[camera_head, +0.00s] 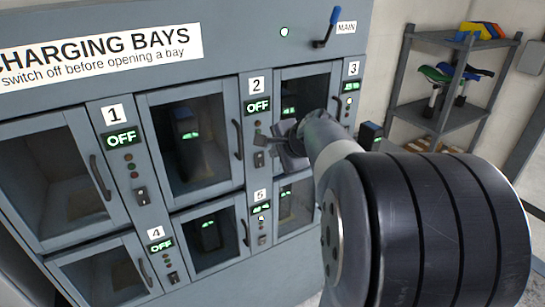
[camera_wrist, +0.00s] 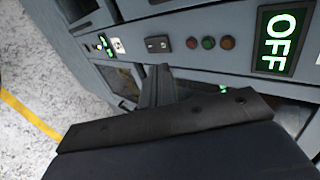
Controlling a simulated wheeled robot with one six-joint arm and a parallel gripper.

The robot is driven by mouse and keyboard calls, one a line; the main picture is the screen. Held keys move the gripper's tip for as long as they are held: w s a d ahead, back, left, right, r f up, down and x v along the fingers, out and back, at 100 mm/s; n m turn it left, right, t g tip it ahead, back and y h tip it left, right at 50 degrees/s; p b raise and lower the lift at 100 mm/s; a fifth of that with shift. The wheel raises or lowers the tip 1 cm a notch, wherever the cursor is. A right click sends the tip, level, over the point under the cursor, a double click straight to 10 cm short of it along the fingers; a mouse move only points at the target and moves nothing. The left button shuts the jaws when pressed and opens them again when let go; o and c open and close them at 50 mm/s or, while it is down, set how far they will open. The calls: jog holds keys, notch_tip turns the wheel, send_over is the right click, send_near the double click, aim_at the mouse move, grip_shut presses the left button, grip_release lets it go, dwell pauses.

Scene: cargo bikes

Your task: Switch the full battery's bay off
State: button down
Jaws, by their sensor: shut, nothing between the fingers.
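The charging cabinet (camera_head: 60,27) has numbered bays with glass doors. Displays 1 (camera_head: 122,140), 2 (camera_head: 258,106) and 4 (camera_head: 160,246) read OFF. Displays 3 (camera_head: 348,87) and 5 (camera_head: 260,209) are lit green but too small to read. Batteries with green marks show behind door 2 (camera_head: 187,130), door 3 (camera_head: 288,105) and door 5 (camera_head: 210,235); I cannot tell which is full. My gripper (camera_head: 270,140) is shut and empty by panel 2. In the wrist view its fingertips (camera_wrist: 160,72) are just below a black rocker switch (camera_wrist: 157,43), beside the large OFF display (camera_wrist: 278,38); contact is unclear.
A blue MAIN lever (camera_head: 326,28) is at the cabinet's top right. A dark unit with a green mark (camera_head: 370,135) stands right of the cabinet. A grey shelf (camera_head: 430,82) holds coloured items behind it. A yellow floor line (camera_wrist: 30,113) shows in the wrist view.

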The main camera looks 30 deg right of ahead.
jog(key=w+r+v, duration=0.1)
jog(key=v, duration=0.5)
jog(key=shift+s+r, duration=0.2)
